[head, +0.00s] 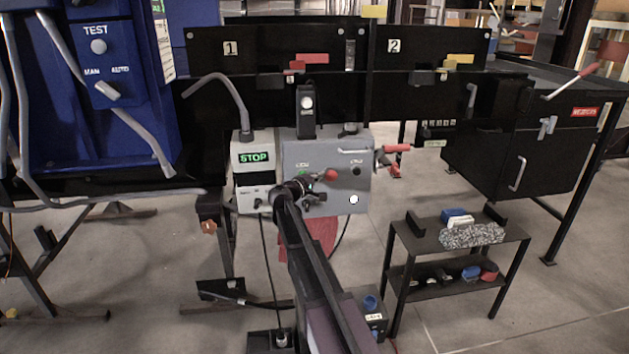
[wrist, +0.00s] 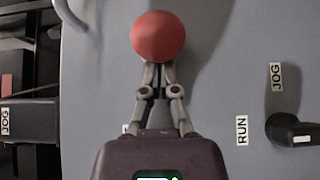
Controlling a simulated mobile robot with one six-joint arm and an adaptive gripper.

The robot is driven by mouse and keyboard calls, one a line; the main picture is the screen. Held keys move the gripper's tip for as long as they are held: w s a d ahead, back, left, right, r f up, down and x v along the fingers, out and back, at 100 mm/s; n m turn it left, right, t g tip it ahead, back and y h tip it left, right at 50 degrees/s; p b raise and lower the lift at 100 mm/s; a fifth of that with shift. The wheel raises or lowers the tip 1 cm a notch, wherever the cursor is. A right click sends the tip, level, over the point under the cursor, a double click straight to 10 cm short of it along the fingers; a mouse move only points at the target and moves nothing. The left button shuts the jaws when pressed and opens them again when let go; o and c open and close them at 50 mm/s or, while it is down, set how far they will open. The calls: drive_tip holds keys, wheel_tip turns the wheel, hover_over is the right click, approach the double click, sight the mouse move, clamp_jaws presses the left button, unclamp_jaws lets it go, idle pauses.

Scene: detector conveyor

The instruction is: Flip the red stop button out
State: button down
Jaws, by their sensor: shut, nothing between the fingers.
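The red stop button (head: 331,174) is a round red knob on the front of the grey control box (head: 300,154). In the wrist view the round red button (wrist: 158,37) is at the top centre, just beyond my fingertips. My gripper (head: 312,188) is in front of the box, close to the button. In the wrist view my gripper (wrist: 158,68) has its fingers drawn together with nothing between them. The fingertips meet the lower edge of the button in the picture; I cannot tell whether they touch it. My arm hides the lower middle of the box.
A black selector knob (wrist: 294,130) marked RUN and JOG is right of my gripper. A white box with a green STOP label (head: 254,157) adjoins the grey box. A red-handled lever (head: 396,149) juts out at its right. A small black shelf (head: 452,254) stands lower right.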

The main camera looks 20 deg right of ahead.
drive_tip(key=shift+w+d, duration=0.15)
drive_tip(key=shift+d, duration=0.2)
drive_tip(key=shift+s+a, duration=0.2)
drive_tip(key=shift+s, duration=0.75)
drive_tip(key=shift+f, duration=0.1)
drive_tip(key=v, duration=1)
drive_tip(key=shift+w, duration=0.2)
drive_tip(key=shift+a, duration=0.1)
